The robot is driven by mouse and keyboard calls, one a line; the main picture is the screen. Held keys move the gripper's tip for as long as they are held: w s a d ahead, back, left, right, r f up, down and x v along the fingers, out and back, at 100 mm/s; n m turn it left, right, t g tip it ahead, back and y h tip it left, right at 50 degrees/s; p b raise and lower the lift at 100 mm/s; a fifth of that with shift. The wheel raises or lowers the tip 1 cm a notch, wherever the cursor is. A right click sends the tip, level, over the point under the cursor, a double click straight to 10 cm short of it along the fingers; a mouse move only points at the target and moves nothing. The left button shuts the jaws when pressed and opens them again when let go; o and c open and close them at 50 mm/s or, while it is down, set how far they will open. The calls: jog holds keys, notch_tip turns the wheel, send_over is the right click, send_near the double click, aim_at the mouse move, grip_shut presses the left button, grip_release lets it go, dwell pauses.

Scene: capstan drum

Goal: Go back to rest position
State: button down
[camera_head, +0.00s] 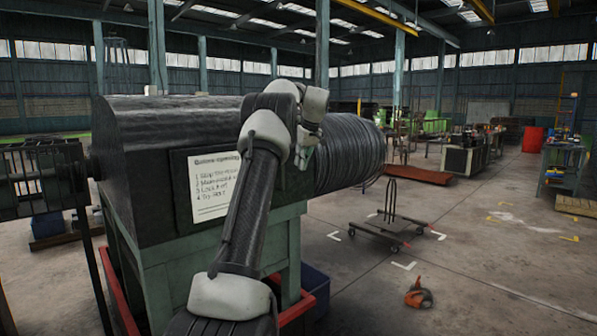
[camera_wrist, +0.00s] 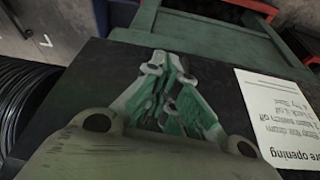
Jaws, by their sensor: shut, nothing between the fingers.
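The capstan drum machine (camera_head: 150,135) stands in front of me, with a dark housing on a green frame. Its ribbed, cable-wound drum (camera_head: 348,155) sticks out to the right and also shows at the left edge of the wrist view (camera_wrist: 22,100). A white notice (camera_head: 212,187) is on the housing's near face; it also shows in the wrist view (camera_wrist: 272,115). My gripper (camera_wrist: 172,65) is shut and empty in front of the dark housing face, between drum and notice. In the head view my arm hides part of the housing and most of the gripper.
A wheeled cart (camera_head: 378,232) stands on the floor right of the machine, inside white corner marks. An orange object (camera_head: 418,293) lies on the floor nearer me. A red drum (camera_head: 533,140) and workbenches stand farther back. The floor at right is mostly open.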

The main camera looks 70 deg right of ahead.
jog(key=shift+v, duration=2)
jog(key=shift+s, duration=0.1)
